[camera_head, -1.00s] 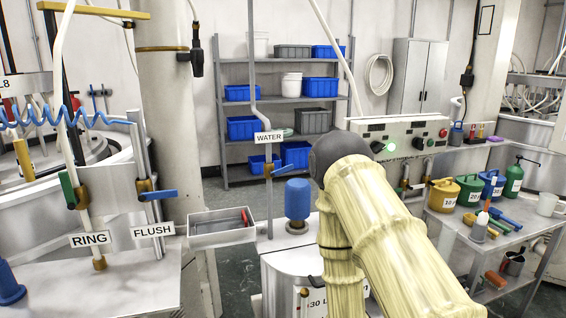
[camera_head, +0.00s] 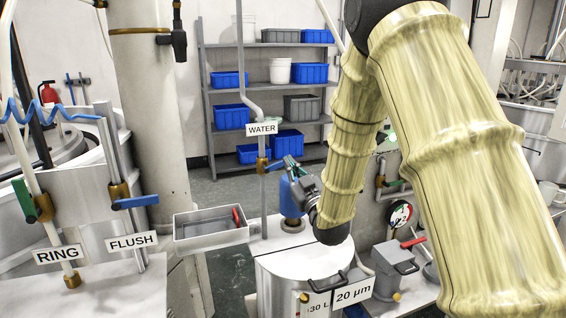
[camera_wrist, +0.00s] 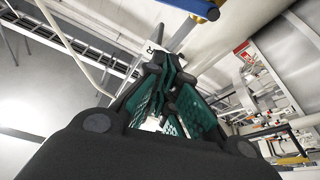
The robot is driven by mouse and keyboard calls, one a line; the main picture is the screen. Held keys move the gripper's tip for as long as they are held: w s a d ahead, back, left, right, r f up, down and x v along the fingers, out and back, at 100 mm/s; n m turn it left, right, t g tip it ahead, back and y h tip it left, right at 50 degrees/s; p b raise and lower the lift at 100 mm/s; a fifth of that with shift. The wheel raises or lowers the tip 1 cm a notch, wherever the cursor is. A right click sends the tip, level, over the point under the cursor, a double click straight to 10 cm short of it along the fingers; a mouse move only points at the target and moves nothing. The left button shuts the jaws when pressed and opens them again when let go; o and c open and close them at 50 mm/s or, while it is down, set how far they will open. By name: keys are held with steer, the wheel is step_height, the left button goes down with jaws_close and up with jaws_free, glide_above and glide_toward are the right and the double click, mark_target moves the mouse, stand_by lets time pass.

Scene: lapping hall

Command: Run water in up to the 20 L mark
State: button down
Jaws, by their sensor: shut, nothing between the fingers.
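The WATER pipe (camera_head: 265,205) carries a white WATER label (camera_head: 262,129) and a brass valve (camera_head: 262,164) with a blue handle (camera_head: 274,166). My gripper (camera_head: 292,167), with green finger pads, is shut and empty just right of the handle; I cannot tell if they touch. In the wrist view, the fingertips (camera_wrist: 170,66) point up below a blue lever (camera_wrist: 186,7) and brass fitting (camera_wrist: 213,13), with a gap in the picture. Below stands a white tank (camera_head: 290,268), labelled 30 L and 20 µm. Its water level and 20 L mark are not visible.
A grey tray (camera_head: 211,236) juts out to the left. A dial gauge (camera_head: 399,216) and grey box (camera_head: 394,266) are to the right.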

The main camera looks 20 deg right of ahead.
step_height(320, 180, up, 3)
steer(key=p, duration=0.4)
glide_above(277, 166)
steer(key=s, duration=0.3)
steer(key=shift+w+d+f+p, duration=0.15)
steer(key=shift+f+p, duration=0.2)
steer(key=shift+f, duration=0.3)
steer(key=shift+w+d+f+p, duration=0.1)
steer(key=shift+f+p, duration=0.3)
steer(key=shift+f, duration=0.25)
steer(key=shift+w+d+f+p, duration=0.15)
steer(key=shift+f+p, duration=0.2)
steer(key=shift+f, duration=0.3)
steer(key=shift+f, duration=0.1)
steer(key=m+h+b, duration=0.1)
steer(key=m+b, duration=0.1)
steer(key=b, duration=0.1)
steer(key=d+f+m+h+b, duration=0.1)
steer(key=m+b, duration=0.2)
steer(key=shift+d+f+h, duration=0.1)
steer(key=shift+f+h, duration=0.1)
steer(key=shift+h, duration=0.1)
steer(key=shift+r, duration=0.2)
